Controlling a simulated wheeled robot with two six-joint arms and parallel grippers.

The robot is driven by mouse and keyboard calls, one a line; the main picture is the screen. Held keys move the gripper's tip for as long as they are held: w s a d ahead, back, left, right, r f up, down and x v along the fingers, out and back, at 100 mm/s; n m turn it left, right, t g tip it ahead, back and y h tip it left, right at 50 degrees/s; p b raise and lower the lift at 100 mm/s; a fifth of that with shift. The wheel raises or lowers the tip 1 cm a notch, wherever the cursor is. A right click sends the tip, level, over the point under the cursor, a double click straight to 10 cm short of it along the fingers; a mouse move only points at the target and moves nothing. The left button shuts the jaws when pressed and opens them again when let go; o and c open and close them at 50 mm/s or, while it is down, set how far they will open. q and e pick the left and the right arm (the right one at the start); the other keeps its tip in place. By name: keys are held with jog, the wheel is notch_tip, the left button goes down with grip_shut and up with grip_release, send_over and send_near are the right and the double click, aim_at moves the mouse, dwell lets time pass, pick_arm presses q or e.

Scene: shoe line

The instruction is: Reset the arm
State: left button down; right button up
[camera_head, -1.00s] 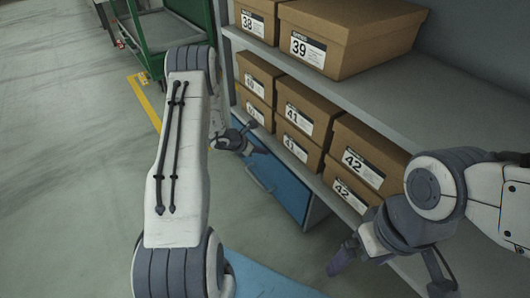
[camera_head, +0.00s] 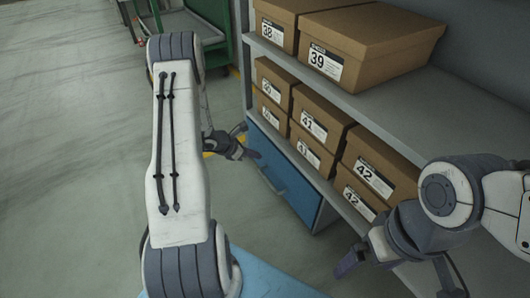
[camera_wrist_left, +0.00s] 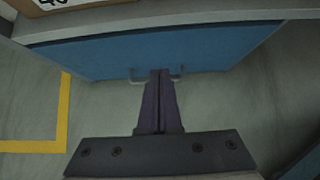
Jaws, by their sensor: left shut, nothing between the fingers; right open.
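My left gripper (camera_head: 248,142) is at the front of the blue drawer unit under the shelf. In the left wrist view its two dark fingers (camera_wrist_left: 160,75) lie together with nothing between them. Their tips overlap the drawer's handle (camera_wrist_left: 140,80) in that picture; I cannot tell whether they touch it. The blue drawer front (camera_head: 283,178) looks closed; it also shows in the left wrist view (camera_wrist_left: 100,55). My right gripper (camera_head: 400,272) is open and empty at the lower right, in front of the shelf. One of its fingertips points down and left.
The grey shelf (camera_head: 400,120) holds several brown shoe boxes on two levels, such as box 39 (camera_head: 370,50) and box 42 (camera_head: 378,165). A green cart (camera_head: 210,50) stands behind my left arm. The floor at the left is clear, with yellow tape (camera_wrist_left: 63,115).

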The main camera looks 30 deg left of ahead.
pick_arm(q)
jog(key=s+d+r+m+g+h+p, duration=0.25)
jog(key=s+d+r+m, duration=0.25)
jog(key=d+r+m, duration=0.65)
jog(key=s+d+r+m+g+h+p, duration=0.1)
jog(key=s+d+r+m+g, duration=0.45)
jog(key=d, duration=0.95)
jog(key=s+d+r+m+y+p, duration=0.1)
jog(key=s+d+r+m+y, duration=0.15)
jog(key=s+r+m, duration=0.55)
jog(key=s+d+r+m+y+p, duration=0.1)
jog(key=s+r+m+y, duration=0.35)
jog(key=s+m, duration=0.8)
notch_tip(320, 180, up, 38)
jog(key=p, duration=3.8)
jog(key=shift+w, duration=0.35)
jog(key=shift+d+f, duration=0.1)
jog(key=shift+f, duration=0.05)
